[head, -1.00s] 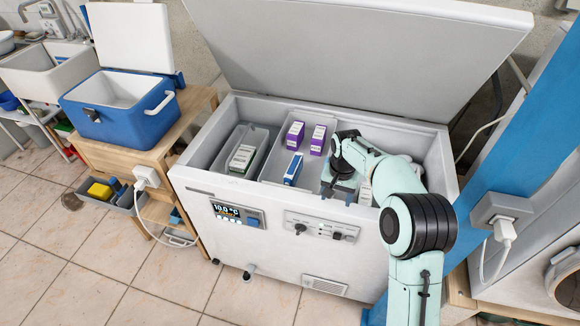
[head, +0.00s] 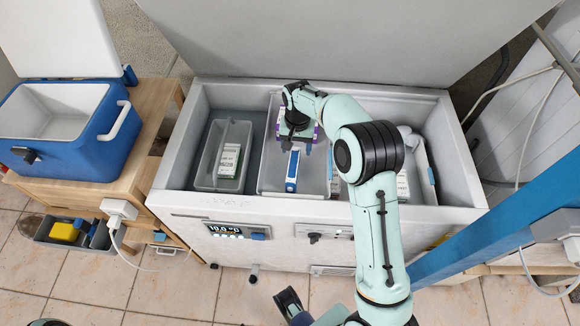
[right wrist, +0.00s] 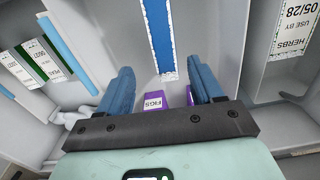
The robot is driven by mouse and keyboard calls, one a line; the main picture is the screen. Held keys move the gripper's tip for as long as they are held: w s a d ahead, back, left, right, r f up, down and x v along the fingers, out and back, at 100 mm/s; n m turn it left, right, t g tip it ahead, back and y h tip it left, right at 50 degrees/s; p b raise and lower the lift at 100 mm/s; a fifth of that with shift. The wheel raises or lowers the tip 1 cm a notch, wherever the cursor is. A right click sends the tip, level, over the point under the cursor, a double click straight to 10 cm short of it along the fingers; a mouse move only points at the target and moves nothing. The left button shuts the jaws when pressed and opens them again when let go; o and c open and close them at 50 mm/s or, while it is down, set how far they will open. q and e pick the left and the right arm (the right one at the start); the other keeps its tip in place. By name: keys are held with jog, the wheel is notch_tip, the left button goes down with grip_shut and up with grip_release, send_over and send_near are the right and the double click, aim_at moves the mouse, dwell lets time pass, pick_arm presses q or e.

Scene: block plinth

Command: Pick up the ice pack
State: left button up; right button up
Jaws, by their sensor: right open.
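The ice pack appears to be the flat blue piece with white edges (head: 293,170) standing in the middle basket of the chest freezer. In the right wrist view it is a blue panel with frosty edges (right wrist: 160,35) at the top centre, beyond the fingertips. My right gripper (head: 295,143) is open and empty, reaching down into the basket just behind the blue piece, over purple boxes. Its two blue fingers stand apart in the right wrist view (right wrist: 160,68), not touching the blue panel. Dark and teal arm parts show at the head view's bottom edge; no left fingers can be made out.
Purple boxes labelled FIGS (right wrist: 153,103) lie beneath the gripper. A box labelled HERBS (right wrist: 292,28) and green-and-white boxes (right wrist: 30,62) stand on either side. The freezer (head: 180,165) has raised walls. An open blue cooler (head: 75,145) stands left on a wooden stand.

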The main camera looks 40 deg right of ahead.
aim_at(296, 158)
notch_tip(296, 158, down, 5)
jog(key=shift+w+a+f+b, duration=0.1)
jog(key=shift+a+f+b, duration=0.15)
jog(key=shift+f, duration=1.1)
jog(key=shift+a+f+b, duration=0.1)
jog(key=shift+f+b, duration=0.15)
jog(key=shift+f, duration=1.05)
jog(key=c, duration=1.2)
